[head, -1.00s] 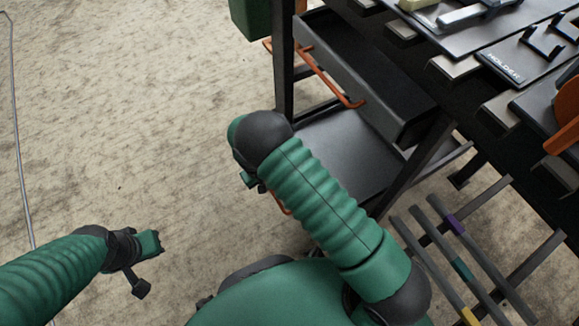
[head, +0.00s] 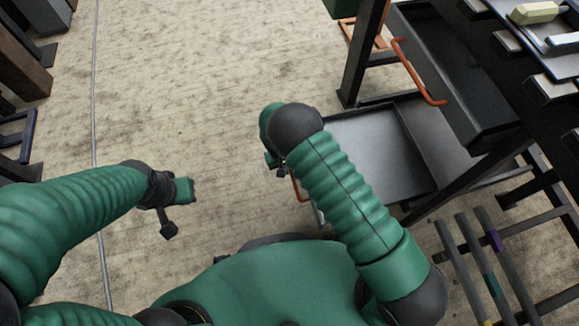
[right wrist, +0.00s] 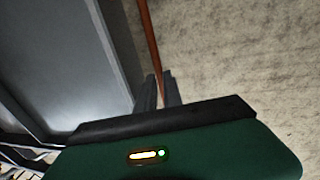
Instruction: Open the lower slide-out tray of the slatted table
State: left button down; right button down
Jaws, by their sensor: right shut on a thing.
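The lower tray (head: 372,150) is a shallow grey metal tray low under the slatted table (head: 490,75). It sticks out from the frame toward my body. Its orange bar handle (head: 299,190) shows partly behind my right arm. My right gripper (head: 274,165) is mostly hidden by its own wrist in the head view. In the right wrist view, its fingers (right wrist: 160,92) are closed around the orange handle (right wrist: 149,40), beside the tray wall (right wrist: 112,45). My left gripper (head: 188,190) hangs over bare floor, away from the table; its jaws are unclear.
An upper drawer (head: 460,85) with an orange handle (head: 418,72) stands partly out above the tray. A dark table leg (head: 362,55) rises beside the tray. Rods (head: 470,265) lie on a rack at lower right. The floor (head: 215,90) at left is open; a thin cable crosses it.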

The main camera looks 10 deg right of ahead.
jog(key=c, duration=1.5)
grip_release()
jog(key=shift+a, duration=0.1)
jog(key=shift+r, duration=0.1)
jog(key=a+r+p, duration=0.3)
jog(key=r+p, duration=0.5)
jog(key=r, duration=0.8)
jog(key=shift+s+r, duration=0.1)
